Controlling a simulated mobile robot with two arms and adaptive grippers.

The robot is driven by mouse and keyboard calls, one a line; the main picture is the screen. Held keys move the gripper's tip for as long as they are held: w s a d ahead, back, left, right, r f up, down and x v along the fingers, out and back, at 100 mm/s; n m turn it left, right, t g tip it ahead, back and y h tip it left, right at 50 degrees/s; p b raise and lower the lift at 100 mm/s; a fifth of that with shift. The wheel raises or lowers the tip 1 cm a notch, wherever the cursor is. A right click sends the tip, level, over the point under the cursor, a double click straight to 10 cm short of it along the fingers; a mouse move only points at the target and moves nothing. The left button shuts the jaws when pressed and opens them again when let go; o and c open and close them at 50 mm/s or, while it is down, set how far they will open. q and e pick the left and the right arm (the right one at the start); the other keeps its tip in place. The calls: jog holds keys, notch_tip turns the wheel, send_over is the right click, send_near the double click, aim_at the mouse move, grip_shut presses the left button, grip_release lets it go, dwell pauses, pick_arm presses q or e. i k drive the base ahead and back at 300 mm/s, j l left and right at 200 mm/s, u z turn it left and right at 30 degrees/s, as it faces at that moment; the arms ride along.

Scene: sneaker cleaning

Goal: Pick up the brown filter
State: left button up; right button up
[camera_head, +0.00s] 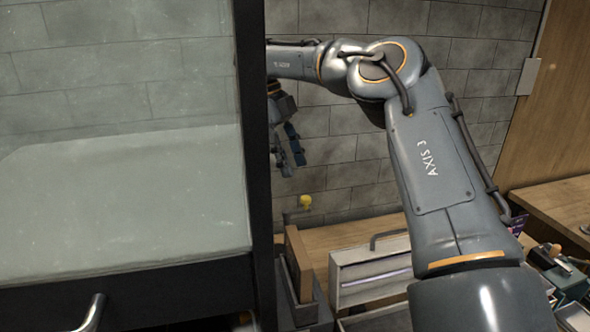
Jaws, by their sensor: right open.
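A brown flat panel (298,262), which looks like the brown filter, stands upright in a dark holder (305,312) beside the black cabinet post. Its left part is partly hidden by the post. My right gripper (294,168) hangs above and slightly left of the panel, fingers pointing down, open and empty. It is apart from the panel, and its left side is close to or partly behind the black post. My left gripper is not in view.
A glass-fronted cabinet with a black post (256,170) and a metal handle (92,314) fills the left. A pale metal case (370,274) sits right of the panel on a wooden counter (350,235). A small yellow knob (305,202) is near the wall. Assorted items (560,270) lie at lower right.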

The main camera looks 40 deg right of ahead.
aim_at(300, 267)
jog(key=k, duration=2)
